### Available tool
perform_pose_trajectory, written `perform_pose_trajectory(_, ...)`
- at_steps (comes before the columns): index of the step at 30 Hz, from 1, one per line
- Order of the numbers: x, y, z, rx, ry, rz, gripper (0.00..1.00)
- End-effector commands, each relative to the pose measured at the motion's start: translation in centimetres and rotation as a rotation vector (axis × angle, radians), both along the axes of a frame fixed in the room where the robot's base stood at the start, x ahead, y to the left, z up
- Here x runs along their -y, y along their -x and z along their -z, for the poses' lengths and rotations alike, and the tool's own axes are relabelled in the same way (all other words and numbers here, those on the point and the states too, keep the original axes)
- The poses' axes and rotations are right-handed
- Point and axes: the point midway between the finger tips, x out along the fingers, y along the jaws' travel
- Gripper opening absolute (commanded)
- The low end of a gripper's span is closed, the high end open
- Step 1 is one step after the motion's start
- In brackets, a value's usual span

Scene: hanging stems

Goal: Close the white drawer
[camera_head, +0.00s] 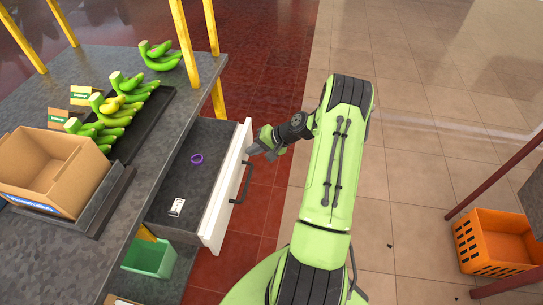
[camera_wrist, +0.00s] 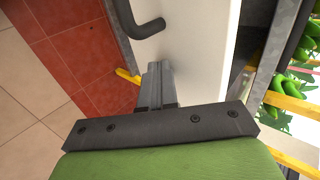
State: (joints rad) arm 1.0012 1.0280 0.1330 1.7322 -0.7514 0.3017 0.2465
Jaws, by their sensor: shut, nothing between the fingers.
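The white drawer (camera_head: 222,190) stands pulled out from under the grey counter in the head view. Inside it lie a purple ring (camera_head: 197,159) and a small white item (camera_head: 177,207). Its dark handle (camera_head: 241,183) is on the outer side of the white front. My gripper (camera_head: 252,151) is at the far end of the drawer front, beyond the handle. In the wrist view my gripper (camera_wrist: 159,68) is shut and empty, with its fingertips close to the white front (camera_wrist: 190,50); whether they touch it I cannot tell. The handle (camera_wrist: 146,27) is just ahead of them.
The counter (camera_head: 90,62) carries green bananas (camera_head: 113,112) on a black tray and a cardboard box (camera_head: 48,168). Yellow posts (camera_head: 184,42) rise at its edge. A green bin (camera_head: 149,257) sits below the drawer. An orange crate (camera_head: 491,242) stands at right.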

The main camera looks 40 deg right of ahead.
Motion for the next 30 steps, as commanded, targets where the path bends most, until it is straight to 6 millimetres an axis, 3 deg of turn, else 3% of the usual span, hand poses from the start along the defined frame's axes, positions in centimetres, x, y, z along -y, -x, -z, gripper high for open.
perform_pose_trajectory(6,-3.9,-5.0,0.1,0.001,0.000,-0.006,0.00)
perform_pose_trajectory(15,-8.1,-10.5,0.1,0.000,0.000,-0.003,0.00)
perform_pose_trajectory(22,-10.0,-13.0,0.1,0.001,-0.001,0.000,0.00)
perform_pose_trajectory(30,-10.8,-14.1,0.0,0.000,0.000,0.001,0.00)
